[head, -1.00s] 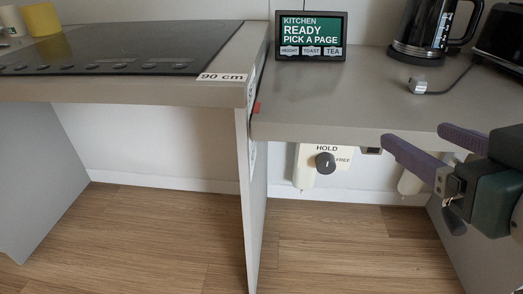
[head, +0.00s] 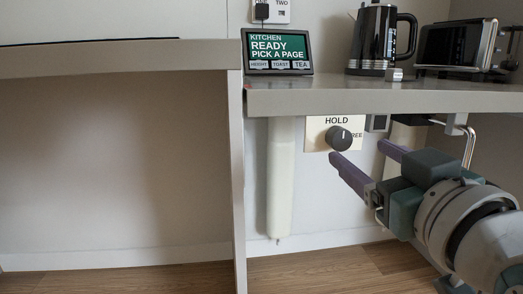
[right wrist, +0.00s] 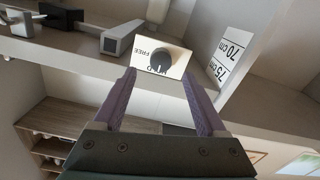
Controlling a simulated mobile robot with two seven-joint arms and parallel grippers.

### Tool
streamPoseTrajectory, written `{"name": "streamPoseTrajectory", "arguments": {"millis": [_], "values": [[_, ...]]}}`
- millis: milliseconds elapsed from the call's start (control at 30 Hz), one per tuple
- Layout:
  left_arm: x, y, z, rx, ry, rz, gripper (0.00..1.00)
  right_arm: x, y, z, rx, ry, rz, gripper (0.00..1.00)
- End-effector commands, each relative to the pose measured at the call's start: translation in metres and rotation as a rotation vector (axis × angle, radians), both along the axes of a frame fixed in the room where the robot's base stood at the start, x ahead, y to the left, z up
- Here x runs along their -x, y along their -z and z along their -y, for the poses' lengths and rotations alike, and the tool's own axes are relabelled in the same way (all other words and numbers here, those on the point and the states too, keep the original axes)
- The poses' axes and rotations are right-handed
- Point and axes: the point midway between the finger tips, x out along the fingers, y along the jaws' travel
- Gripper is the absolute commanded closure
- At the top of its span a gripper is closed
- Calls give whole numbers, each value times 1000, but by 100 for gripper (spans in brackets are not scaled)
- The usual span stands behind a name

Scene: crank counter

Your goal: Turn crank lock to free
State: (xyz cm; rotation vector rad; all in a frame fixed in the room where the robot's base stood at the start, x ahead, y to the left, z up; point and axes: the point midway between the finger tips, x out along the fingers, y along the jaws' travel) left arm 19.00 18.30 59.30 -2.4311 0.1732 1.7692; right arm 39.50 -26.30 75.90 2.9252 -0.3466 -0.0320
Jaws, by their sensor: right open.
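The lock is a round dark knob (head: 338,138) on a cream plate (head: 316,124) under the right counter. The plate reads HOLD at the top and FREE at the right, partly covered by the knob. The knob's white mark points up toward HOLD. In the right wrist view the knob (right wrist: 163,61) and its plate (right wrist: 143,67) appear upside down, between the fingertips in the picture. My right gripper (head: 359,151) is open and empty, with purple fingers just in front of and below the plate. It also shows in the wrist view (right wrist: 159,76). My left gripper is out of view.
A bent metal rod (head: 470,146) hangs under the counter (head: 400,96) to the right. A pale column (head: 280,180) stands left of the plate. A screen (head: 277,52), kettle (head: 376,38) and toaster (head: 456,46) stand on the counter. A panel (head: 237,170) divides the space below.

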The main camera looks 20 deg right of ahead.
Motion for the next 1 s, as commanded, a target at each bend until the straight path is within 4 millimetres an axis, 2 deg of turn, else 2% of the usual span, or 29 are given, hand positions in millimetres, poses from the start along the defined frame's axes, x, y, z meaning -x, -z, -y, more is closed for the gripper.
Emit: {"name": "streamPoseTrajectory", "arguments": {"millis": [100, 300, 467, 700, 1000], "values": [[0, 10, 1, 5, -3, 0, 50, -21, 2, 5, 1, -1, 4, 26], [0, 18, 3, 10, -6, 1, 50, -45, 2, 11, 1, 0, 0, 26], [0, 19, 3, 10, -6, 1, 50, -52, 1, 13, 1, 0, -1, 26], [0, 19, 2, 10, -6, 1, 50, -52, 0, 13, 1, 0, -2, 26], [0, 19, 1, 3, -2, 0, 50, -52, 0, 12, 0, 0, -2, 58]]}}
